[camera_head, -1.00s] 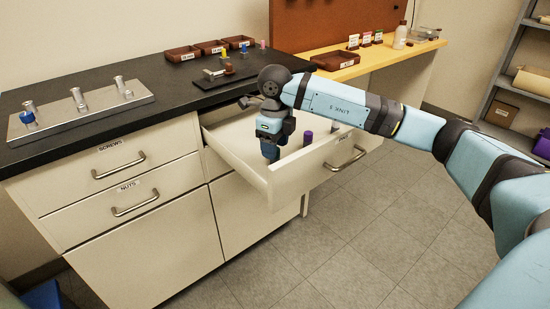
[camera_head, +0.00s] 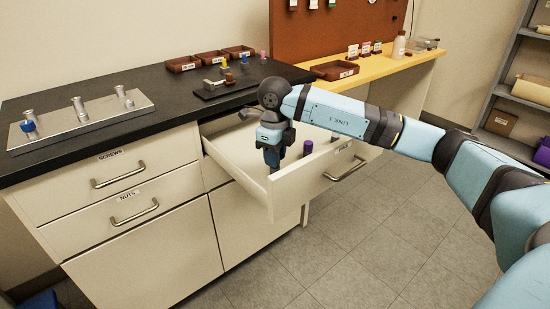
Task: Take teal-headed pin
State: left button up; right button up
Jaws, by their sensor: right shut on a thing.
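My right gripper (camera_head: 271,159) points down into the open drawer (camera_head: 232,161), near its front left corner. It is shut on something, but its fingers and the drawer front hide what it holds. No teal head shows clearly, so I cannot make out the teal-headed pin. A purple-headed pin (camera_head: 307,148) stands upright in the drawer, just right of the gripper and apart from it. My left gripper is not in view.
The drawer's front panel (camera_head: 318,173) and side walls stand close around my right gripper. A metal block with posts (camera_head: 62,132) and brown bins (camera_head: 211,57) are on the black counter (camera_head: 170,90). Open floor (camera_head: 365,235) lies in front.

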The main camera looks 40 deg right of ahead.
notch_tip(320, 180, up, 5)
jog(key=shift+r+p, duration=0.2)
jog(key=shift+p, duration=0.6)
notch_tip(320, 180, up, 2)
jog(key=shift+r+p, duration=0.15)
jog(key=shift+p, duration=0.15)
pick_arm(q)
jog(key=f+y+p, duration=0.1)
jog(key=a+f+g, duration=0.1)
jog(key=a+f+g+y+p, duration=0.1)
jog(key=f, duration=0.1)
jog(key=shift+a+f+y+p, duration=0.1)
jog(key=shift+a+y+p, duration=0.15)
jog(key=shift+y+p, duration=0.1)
pick_arm(e)
notch_tip(320, 180, up, 12)
jog(key=shift+f, duration=0.25)
jog(key=shift+o, duration=0.4)
